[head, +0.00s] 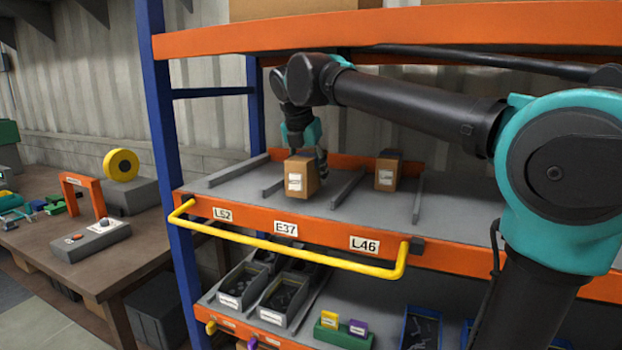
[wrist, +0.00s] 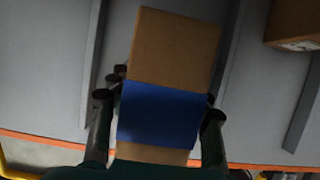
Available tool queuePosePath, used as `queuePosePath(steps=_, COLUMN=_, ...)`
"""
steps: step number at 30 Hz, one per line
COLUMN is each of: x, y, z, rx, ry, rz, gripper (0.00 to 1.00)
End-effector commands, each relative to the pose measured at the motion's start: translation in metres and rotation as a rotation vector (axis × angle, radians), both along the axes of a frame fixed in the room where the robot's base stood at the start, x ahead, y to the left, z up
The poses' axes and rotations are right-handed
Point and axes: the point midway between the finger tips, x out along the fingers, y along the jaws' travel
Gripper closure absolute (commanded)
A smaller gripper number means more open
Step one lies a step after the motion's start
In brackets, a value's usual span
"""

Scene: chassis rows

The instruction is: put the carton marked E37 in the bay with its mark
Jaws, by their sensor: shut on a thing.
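A brown carton (head: 300,178) with a white label is over the middle bay of the grey shelf; its print is too small to read. In the wrist view the carton (wrist: 172,50) has a blue band across it and lies between two dividers. My gripper (wrist: 160,106) is shut on it, one finger on each side. In the head view my gripper (head: 308,153) is behind and above the carton. The E37 mark (head: 286,229) is on the orange front beam below this bay. I cannot tell whether the carton's base touches the shelf.
A second carton (head: 387,172) stands in the bay to the right, above the L46 mark (head: 364,244). The left bay, over the L52 mark (head: 222,214), looks empty. A yellow rail (head: 290,247) runs along the front. An orange beam (head: 400,30) crosses above.

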Motion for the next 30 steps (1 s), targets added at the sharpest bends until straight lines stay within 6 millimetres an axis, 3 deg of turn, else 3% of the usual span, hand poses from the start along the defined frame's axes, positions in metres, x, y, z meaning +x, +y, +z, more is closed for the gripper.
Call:
queuePosePath(steps=1, x=0.009, y=-0.004, z=0.0, rx=0.0, ry=-0.001, rz=-0.002, gripper=0.97)
queuePosePath(steps=5, x=0.006, y=-0.002, z=-0.015, rx=-0.001, ry=-0.001, rz=0.002, gripper=0.97)
queuePosePath(steps=15, x=0.005, y=-0.002, z=-0.018, rx=-0.001, ry=-0.001, rz=0.001, gripper=0.97)
queuePosePath(steps=16, x=0.006, y=-0.002, z=-0.018, rx=0.0, ry=0.0, rz=0.001, gripper=0.48)
queuePosePath(steps=21, x=0.005, y=-0.002, z=-0.018, rx=0.0, ry=0.0, rz=0.001, gripper=0.3)
queuePosePath(steps=30, x=0.005, y=-0.002, z=-0.016, rx=0.0, ry=0.0, rz=0.001, gripper=0.3)
